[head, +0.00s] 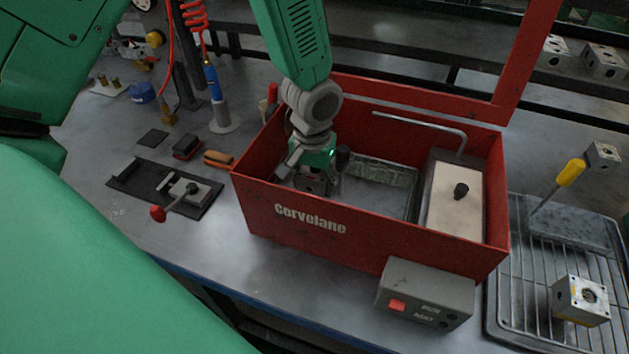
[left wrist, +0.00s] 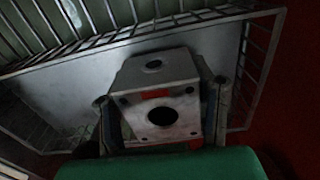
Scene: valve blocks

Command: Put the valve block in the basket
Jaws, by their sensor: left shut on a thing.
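My left gripper (head: 310,172) is down inside the left part of a red box marked "Corvelane" (head: 310,218). It is shut on a grey metal valve block (head: 307,184), partly hidden by the gripper and the box wall. In the left wrist view the valve block (left wrist: 158,72) sits between the two fingers, showing a hole in its top and a larger one in its front. A wire basket (left wrist: 265,45) surrounds it in that view, its bars running behind and beside the block. Whether the block touches the basket floor I cannot tell.
A control box with a red switch (head: 425,293) is on the box's front. Another valve block (head: 580,300) sits on a wire rack (head: 520,320) at right, with one more (head: 602,155) behind. A black-plated fixture (head: 165,188) lies left of the box.

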